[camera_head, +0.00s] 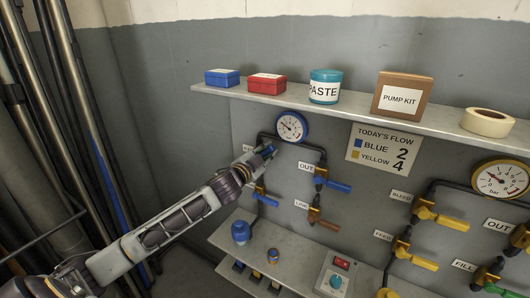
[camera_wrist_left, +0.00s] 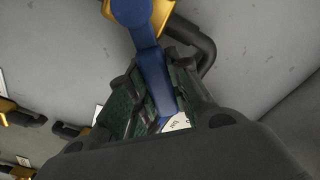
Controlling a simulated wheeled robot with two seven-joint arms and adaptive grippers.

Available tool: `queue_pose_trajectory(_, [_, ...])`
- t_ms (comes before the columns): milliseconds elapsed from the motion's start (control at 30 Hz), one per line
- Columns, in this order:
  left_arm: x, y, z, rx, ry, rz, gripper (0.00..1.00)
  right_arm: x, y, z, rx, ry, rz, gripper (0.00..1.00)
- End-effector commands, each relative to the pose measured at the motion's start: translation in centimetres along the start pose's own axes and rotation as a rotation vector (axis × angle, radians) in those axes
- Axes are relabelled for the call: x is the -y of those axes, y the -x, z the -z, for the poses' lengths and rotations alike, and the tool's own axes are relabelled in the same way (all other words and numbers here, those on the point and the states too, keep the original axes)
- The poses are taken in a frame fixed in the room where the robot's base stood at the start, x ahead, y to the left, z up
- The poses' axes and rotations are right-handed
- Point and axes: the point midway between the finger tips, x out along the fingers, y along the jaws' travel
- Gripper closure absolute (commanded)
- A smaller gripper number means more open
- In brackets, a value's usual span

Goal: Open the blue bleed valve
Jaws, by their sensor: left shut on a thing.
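The blue bleed valve's lever (camera_wrist_left: 151,75) lies between the dark green finger pads of my left gripper (camera_wrist_left: 150,95) in the left wrist view. Its round blue hub (camera_wrist_left: 132,12) sits on a brass-coloured body (camera_wrist_left: 162,14) with a dark pipe beside it. In the head view my left gripper (camera_head: 262,157) is at the upper left of the blue panel, below and left of the blue-rimmed gauge (camera_head: 291,126), shut on the lever. The gripper mostly covers the valve and its label there. My right gripper is not in view.
A shelf (camera_head: 350,112) with boxes runs above. Yellow levers (camera_head: 452,222) are at right.

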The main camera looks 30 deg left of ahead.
Motion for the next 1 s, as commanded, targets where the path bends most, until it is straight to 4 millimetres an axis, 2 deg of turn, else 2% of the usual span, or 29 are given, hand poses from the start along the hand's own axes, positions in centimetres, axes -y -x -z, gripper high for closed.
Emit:
queue_pose_trajectory(267, [0.6,0.0,-0.3,0.008,0.135,-0.005,1.00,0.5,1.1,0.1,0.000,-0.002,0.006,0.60])
queue_pose_trajectory(567, [2.3,0.0,-0.5,0.008,0.372,-0.005,1.00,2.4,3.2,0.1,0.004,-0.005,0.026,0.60])
queue_pose_trajectory(1000, [4.2,0.0,-1.7,0.009,0.699,-0.004,1.00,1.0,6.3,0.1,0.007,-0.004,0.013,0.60])
